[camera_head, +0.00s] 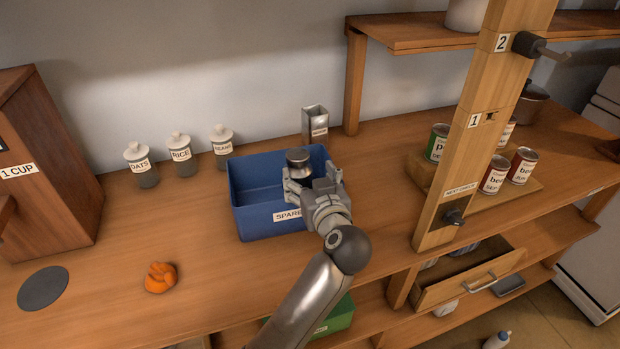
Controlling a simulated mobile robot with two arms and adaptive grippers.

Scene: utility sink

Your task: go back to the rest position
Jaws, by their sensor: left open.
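My left gripper (313,184) is open over the blue bin (262,222) labelled "SPARE", with its arm reaching up from the bottom of the view. A dark round thing with a grey top (298,157) shows at the fingers, inside the bin's outline. I cannot tell whether it touches the fingers or what it rests on. The gripper and wrist hide the right part of the bin. My right gripper is not in view.
Jars (180,157) stand along the wall, left of the bin. An orange item (160,277) lies on the counter (110,310). A wooden post (470,165) with dark knobs stands to the right, before several cans (521,167). A drawer (468,283) below is open.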

